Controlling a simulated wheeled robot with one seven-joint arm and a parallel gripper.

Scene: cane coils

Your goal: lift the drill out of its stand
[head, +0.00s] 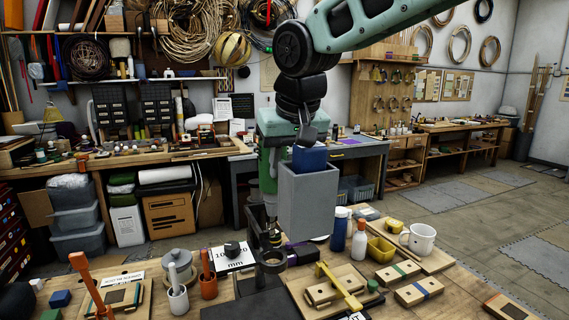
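The drill (268,172) has a green body and stands upright, nose down, above the workbench. Its metal chuck (270,229) points into a black stand (272,260) with ring-shaped holders. My gripper (306,140) is at the top of the drill, below my black wrist joints, with a dark finger showing. A grey box-shaped block (308,203) with a blue top part (309,159) is below the gripper and hides part of the drill; I cannot tell what it belongs to. The finger gap and any contact with the drill are hidden.
Wooden blocks (419,290) crowd the front right.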

